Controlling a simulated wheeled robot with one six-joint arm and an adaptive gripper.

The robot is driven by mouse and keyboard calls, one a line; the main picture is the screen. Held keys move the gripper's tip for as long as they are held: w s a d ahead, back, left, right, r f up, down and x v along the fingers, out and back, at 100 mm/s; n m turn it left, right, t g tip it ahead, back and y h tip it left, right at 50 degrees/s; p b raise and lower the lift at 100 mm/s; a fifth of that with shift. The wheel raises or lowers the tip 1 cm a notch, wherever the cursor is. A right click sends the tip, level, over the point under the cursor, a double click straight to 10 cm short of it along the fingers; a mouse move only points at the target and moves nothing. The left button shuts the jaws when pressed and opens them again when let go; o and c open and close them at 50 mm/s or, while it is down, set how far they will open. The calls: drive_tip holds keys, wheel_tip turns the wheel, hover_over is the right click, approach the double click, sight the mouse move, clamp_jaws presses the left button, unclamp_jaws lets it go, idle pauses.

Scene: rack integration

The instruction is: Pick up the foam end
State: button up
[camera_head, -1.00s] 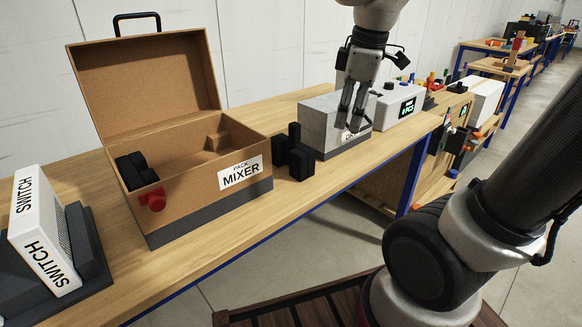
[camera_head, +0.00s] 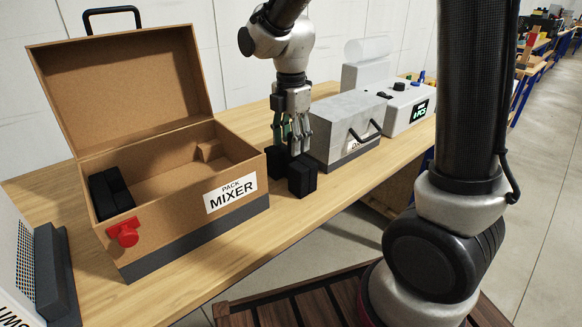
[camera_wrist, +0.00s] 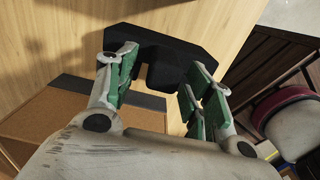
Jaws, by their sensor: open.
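A black foam end (camera_head: 302,178) stands on the wooden bench between the brown case and a grey box. It has a wide base and a raised middle block. My gripper (camera_head: 292,143) points down right over it, fingers apart. In the wrist view my green-padded fingers (camera_wrist: 160,68) are spread either side of the foam end's middle block (camera_wrist: 165,72). I cannot tell whether the pads touch it. A second black foam piece (camera_head: 112,193) lies inside the left of the open case.
The open case (camera_head: 160,235), labelled PACK MIXER, with a red latch (camera_head: 124,232), stands close on the left. The grey box (camera_head: 335,128) with a black handle stands close on the right. The bench front (camera_head: 325,215) is clear.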

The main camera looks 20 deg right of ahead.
drive_tip(key=shift+f, duration=0.25)
drive_tip(key=c, duration=1.1)
